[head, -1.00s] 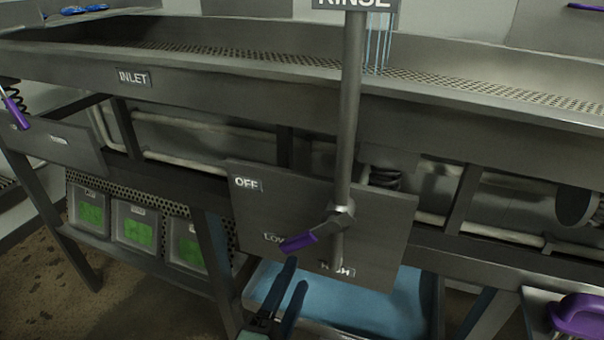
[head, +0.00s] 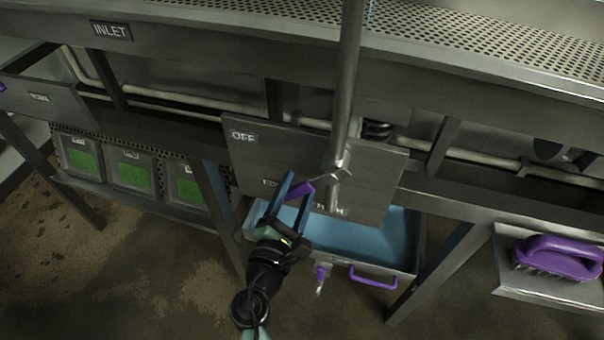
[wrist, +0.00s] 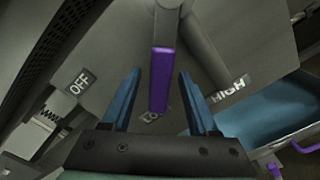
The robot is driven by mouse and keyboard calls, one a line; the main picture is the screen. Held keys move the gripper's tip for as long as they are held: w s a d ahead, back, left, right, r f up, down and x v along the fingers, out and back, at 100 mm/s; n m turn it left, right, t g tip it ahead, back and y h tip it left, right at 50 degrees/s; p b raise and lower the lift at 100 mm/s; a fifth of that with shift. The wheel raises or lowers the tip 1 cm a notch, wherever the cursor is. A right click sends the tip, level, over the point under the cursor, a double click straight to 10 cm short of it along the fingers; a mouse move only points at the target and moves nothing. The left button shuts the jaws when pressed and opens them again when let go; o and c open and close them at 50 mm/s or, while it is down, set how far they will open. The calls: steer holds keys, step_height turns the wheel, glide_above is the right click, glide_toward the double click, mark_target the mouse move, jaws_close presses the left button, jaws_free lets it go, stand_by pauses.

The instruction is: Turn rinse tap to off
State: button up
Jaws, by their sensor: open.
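The rinse tap has a purple lever handle (head: 299,192) on a grey pivot joined to a vertical pipe (head: 348,90). It stands in front of a grey plate (head: 375,170) marked OFF, LOW and HIGH. The handle points to the lower left in the head view, towards the LOW label, which is partly hidden. My gripper (head: 301,180) is open, with its blue fingers around the handle. In the wrist view the purple handle (wrist: 159,80) lies between the two fingers (wrist: 159,72), with visible gaps on both sides.
A blue tray (head: 370,240) with a purple handle sits below the plate. A purple brush (head: 558,257) rests on a shelf at the right. Green-fronted boxes (head: 130,172) stand on a low shelf at the left. The perforated trough (head: 470,40) runs above.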

steer(key=shift+x, duration=1.95)
jaws_close()
